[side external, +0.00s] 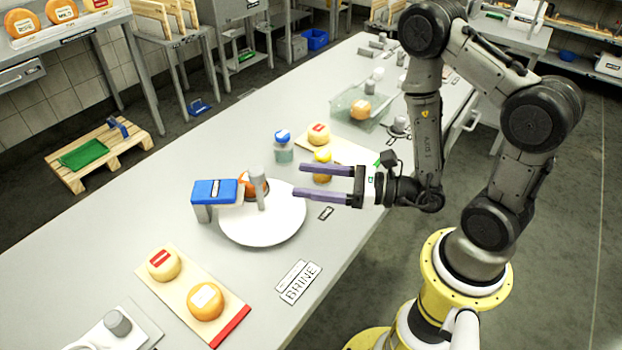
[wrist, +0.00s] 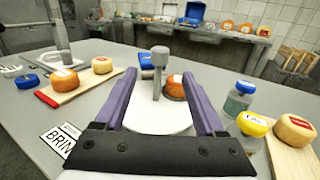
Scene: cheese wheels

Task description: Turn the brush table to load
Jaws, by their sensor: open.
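The brush table is a white round disc (side external: 262,228) on the bench, with an upright grey post (side external: 257,188) on it. An orange cheese wheel (side external: 246,182) sits on the disc behind the post, partly hidden by it. A blue block (side external: 214,191) on a grey stand is at the disc's left edge. My gripper (side external: 298,179) is open and empty at the disc's right edge, its purple fingers pointing at the post. In the wrist view the disc (wrist: 158,118), post (wrist: 158,68) and cheese (wrist: 175,87) show between the fingers. The post appears just beyond the fingertips.
A board (side external: 178,290) with two cheeses and a BRINE sign (side external: 298,282) lie in front. A blue-capped bottle (side external: 284,148), a yellow-topped item (side external: 323,157) and another cheese board (side external: 350,148) stand behind. A clear tray (side external: 350,112) is farther back.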

